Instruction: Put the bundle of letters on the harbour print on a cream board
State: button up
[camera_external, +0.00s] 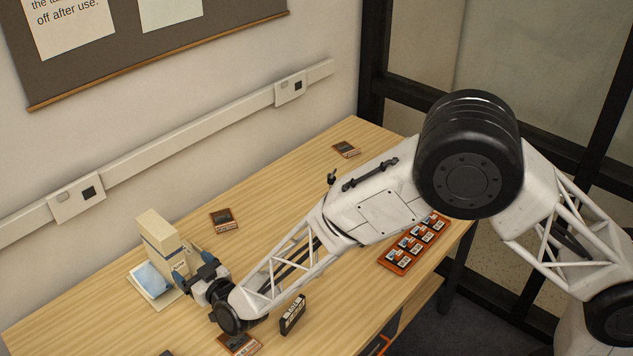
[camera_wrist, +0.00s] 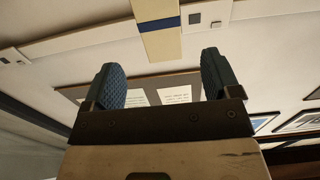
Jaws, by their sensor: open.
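A tall cream block with a blue band (camera_external: 160,236), which looks like the bundle of letters, stands upright at the left of the desk. A pale blue print on a cream board (camera_external: 152,280) lies flat at its foot, partly hidden by the block. I cannot tell how much of the block rests on the board. My gripper (camera_external: 194,264) is open beside the block, low over the desk. In the wrist view my open fingers (camera_wrist: 165,80) point toward the cream block with its blue band (camera_wrist: 160,42), which lies beyond and between the fingertips.
An orange tray (camera_external: 391,262) of several small items lies at the right. A black cassette-like item (camera_external: 292,314) stands near the front edge. Small brown items lie farther back (camera_external: 223,220), at the far end (camera_external: 346,149) and below my wrist (camera_external: 240,345).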

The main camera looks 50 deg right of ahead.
jog(key=shift+r, duration=0.1)
jog(key=s+d+r+g+y, duration=0.2)
jog(key=s+d+r+g, duration=0.5)
jog(key=s+d+r, duration=0.8)
jog(key=s+d+r+g, duration=0.1)
jog(key=s+d, duration=0.3)
jog(key=s, duration=0.8)
jog(key=s+d+r+g+h, duration=0.1)
jog(key=s+d+g, duration=0.3)
jog(key=s, duration=0.8)
jog(key=s+d+r+g+h, duration=0.1)
jog(key=s+d, duration=0.4)
jog(key=s, duration=0.7)
jog(key=shift+s+d+r+g, duration=0.2)
jog(key=shift+s+r+g, duration=0.2)
jog(key=shift+r+g, duration=0.6)
